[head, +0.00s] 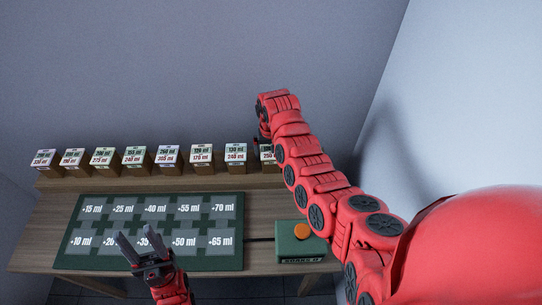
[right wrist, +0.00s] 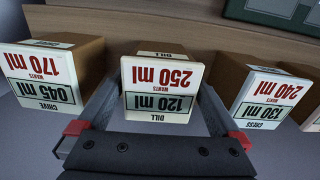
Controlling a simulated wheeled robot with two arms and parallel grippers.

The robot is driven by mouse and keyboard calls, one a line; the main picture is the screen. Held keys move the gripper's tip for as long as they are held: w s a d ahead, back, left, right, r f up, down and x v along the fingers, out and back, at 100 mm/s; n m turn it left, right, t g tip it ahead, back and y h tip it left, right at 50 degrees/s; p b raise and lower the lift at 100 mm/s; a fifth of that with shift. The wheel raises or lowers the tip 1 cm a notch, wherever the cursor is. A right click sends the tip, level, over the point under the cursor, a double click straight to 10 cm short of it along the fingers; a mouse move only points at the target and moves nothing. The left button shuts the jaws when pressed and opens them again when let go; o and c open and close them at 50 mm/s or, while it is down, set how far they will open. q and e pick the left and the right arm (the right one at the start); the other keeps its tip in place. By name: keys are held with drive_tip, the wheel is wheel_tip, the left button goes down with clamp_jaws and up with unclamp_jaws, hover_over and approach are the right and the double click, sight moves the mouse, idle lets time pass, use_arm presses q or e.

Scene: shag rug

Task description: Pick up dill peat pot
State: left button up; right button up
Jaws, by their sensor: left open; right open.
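The dill peat pot (right wrist: 158,86) is a brown block-like pot with a white label card reading DILL, 120 ml and 250 ml. It stands upright in the right wrist view, its label upside down there. My right gripper (right wrist: 158,100) is open, with one finger on each side of the dill pot and small gaps visible. In the head view the dill pot (head: 267,155) is at the right end of the visible row, partly hidden by my right arm. My left gripper (head: 137,240) is open and empty above the green mat.
The chive pot (right wrist: 42,75) and cress pot (right wrist: 268,95) flank the dill pot closely. Several labelled pots line the wooden shelf (head: 110,184). In front lie a green mat (head: 66,262) with ml-marked pads and a green box (head: 300,252) with an orange button.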

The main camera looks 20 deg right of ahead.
drive_tip(key=shift+f, duration=1.3)
drive_tip(key=c, duration=1.4)
